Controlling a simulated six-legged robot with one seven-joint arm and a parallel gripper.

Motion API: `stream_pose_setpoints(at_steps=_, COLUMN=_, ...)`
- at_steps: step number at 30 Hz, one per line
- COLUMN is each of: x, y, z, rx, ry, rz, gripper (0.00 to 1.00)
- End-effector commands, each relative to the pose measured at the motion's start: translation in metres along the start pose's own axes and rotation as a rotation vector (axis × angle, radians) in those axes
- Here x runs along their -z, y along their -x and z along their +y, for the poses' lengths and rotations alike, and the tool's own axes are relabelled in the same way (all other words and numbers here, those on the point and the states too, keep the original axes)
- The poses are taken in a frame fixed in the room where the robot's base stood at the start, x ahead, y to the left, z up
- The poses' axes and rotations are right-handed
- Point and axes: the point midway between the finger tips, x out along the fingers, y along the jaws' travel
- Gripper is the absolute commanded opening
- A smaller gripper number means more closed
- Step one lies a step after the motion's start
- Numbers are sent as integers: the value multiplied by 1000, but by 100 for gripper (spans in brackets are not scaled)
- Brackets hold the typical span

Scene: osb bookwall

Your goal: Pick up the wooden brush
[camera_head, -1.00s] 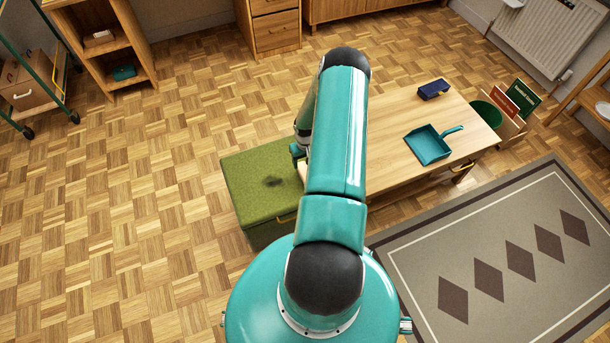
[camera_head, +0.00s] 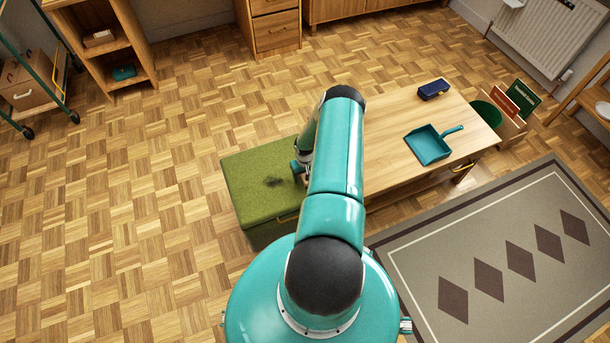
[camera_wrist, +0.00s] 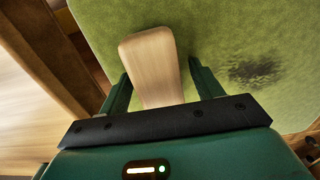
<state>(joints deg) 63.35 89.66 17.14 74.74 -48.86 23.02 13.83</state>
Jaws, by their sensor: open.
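The wooden brush (camera_wrist: 152,58) shows in the wrist view as a pale, rounded wooden piece above the green bench cushion (camera_wrist: 215,35). My gripper (camera_wrist: 162,88) is open, with one green finger on each side of the wood. I cannot tell whether either finger touches it. The near end of the brush is hidden behind the gripper's dark front bar. In the head view my gripper (camera_head: 299,172) shows only in part at the right edge of the green bench (camera_head: 250,185), and my arm hides the brush there.
A wooden table (camera_head: 390,160) adjoins the bench on the right. It bears a teal dustpan (camera_head: 428,146) and a dark blue box (camera_head: 433,89). A dark smudge (camera_head: 274,182) marks the cushion.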

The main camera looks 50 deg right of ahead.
Motion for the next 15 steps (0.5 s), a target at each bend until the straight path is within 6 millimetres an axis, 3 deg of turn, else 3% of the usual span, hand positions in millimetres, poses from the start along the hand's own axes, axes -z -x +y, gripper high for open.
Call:
stream_pose_setpoints(at_steps=3, x=0, y=0, z=0, rx=0, ry=0, rz=0, gripper=62)
stream_pose_setpoints(at_steps=10, x=0, y=1, z=0, rx=0, ry=0, rz=0, gripper=16)
stream_pose_setpoints(at_steps=15, x=0, y=1, z=0, rx=0, ry=0, rz=0, gripper=14)
